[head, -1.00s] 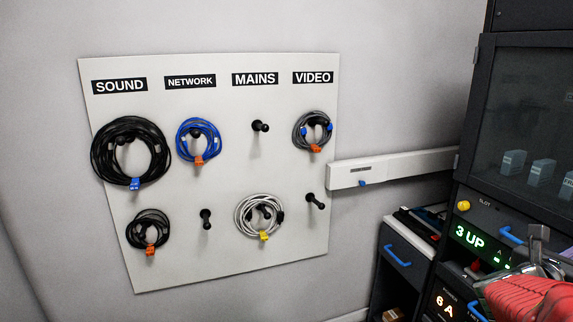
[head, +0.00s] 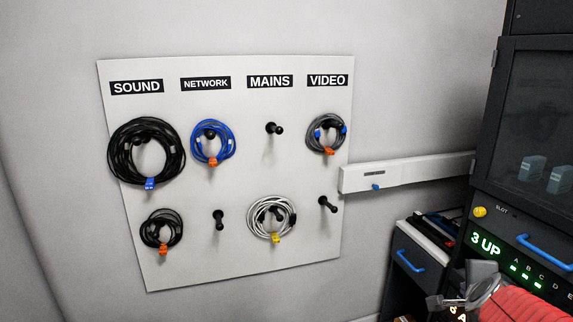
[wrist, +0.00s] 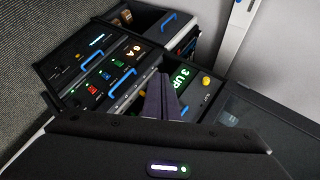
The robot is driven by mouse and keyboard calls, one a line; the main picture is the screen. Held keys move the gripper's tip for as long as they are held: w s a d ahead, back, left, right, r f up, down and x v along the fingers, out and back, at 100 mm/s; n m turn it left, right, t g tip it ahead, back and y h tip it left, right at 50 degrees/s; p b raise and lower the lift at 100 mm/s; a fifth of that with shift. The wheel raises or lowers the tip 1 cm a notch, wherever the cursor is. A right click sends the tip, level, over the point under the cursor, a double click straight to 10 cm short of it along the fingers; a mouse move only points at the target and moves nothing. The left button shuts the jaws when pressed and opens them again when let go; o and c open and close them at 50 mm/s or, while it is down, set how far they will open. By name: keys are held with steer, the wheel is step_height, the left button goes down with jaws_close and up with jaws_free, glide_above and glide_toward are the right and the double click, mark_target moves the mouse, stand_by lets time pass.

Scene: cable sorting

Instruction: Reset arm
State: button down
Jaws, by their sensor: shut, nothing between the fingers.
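My gripper (wrist: 161,98) shows in the wrist view with its dark fingers together and nothing between them. It is in front of the dark rack panel with the green "3 UP" display (head: 486,243). In the head view, part of my arm with a red covering shows at the lower right corner, in front of the rack. The fingertips are hard to make out in that view.
A white pegboard (head: 240,180) on the wall holds coiled cables under SOUND, NETWORK, MAINS and VIDEO labels. Some pegs are bare. A white wall trunking (head: 410,172) runs right to the dark cabinet (head: 536,120). A drawer unit with a blue handle (head: 411,261) stands below.

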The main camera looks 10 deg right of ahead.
steer(key=s+a+n+g+y, duration=0.1)
steer(key=s+a+n+y, duration=0.1)
steer(key=s+a+n, duration=0.2)
steer(key=s+a+n+g+y, duration=0.1)
steer(key=s+a+n, duration=0.3)
steer(key=a+n, duration=0.7)
steer(key=s+a+n+g+y, duration=0.1)
steer(key=s+a+n+y, duration=0.2)
steer(key=a+n, duration=0.4)
steer(key=s+a+f, duration=0.1)
steer(key=a, duration=0.6)
steer(key=shift+a+n, duration=0.2)
steer(key=shift+n, duration=0.2)
